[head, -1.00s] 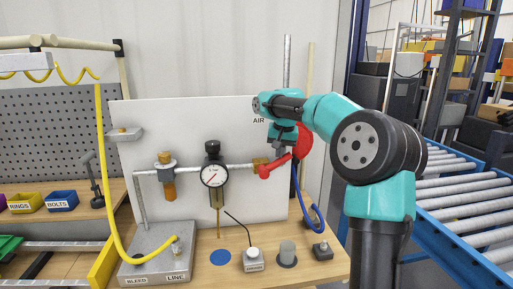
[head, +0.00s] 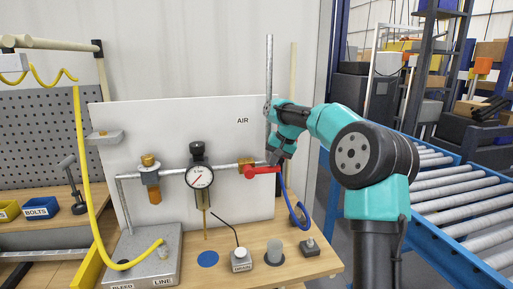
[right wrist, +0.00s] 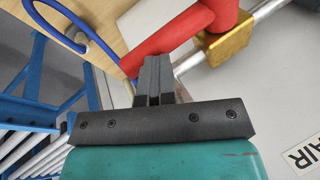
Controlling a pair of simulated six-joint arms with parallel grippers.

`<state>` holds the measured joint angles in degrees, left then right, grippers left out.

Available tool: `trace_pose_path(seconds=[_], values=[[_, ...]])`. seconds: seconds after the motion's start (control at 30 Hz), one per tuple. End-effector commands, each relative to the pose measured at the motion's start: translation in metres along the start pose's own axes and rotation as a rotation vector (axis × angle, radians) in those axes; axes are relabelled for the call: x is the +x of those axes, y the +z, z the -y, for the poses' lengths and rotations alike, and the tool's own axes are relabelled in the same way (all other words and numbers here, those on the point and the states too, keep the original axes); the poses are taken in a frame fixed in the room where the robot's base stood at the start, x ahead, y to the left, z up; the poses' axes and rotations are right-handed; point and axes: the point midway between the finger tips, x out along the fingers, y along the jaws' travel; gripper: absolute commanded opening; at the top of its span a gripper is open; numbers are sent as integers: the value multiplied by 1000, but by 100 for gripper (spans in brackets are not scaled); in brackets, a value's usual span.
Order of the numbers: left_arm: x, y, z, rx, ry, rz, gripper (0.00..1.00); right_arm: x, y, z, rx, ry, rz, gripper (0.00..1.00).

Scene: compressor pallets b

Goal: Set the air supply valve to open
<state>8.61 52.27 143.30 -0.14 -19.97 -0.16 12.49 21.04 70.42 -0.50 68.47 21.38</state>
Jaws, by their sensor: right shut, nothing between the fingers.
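The air supply valve has a red handle (head: 262,170) and a brass body (head: 246,161) at the right end of the grey pipe on the white panel. In the head view the handle lies nearly level, roughly along the pipe. My right gripper (head: 274,158) is at the handle's right end, shut and empty. In the right wrist view its fingertips (right wrist: 153,62) are together beside the red handle (right wrist: 172,40), with the brass body (right wrist: 228,42) further right. I cannot tell whether they touch the handle. My left gripper is out of view.
A pressure gauge (head: 199,177) is on the pipe left of the valve. A blue hose (head: 298,212) hangs below my right gripper. A grey post (head: 269,85) rises behind it. Small parts stand on the bench below, and a roller conveyor (head: 450,205) is at the right.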

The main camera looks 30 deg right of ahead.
Motion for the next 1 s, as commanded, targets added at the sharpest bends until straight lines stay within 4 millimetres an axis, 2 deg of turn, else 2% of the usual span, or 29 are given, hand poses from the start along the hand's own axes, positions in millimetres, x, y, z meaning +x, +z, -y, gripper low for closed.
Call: trace_pose_path(seconds=[0.57, 0.77, 1.0], values=[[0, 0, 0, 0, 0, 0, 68, -2, -1, 0, 2, 2, 1, 0], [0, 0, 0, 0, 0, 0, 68, -22, -8, 4, 7, 1, -6, 0], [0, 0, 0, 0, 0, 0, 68, -64, -14, 1, 15, 1, -10, 0]])
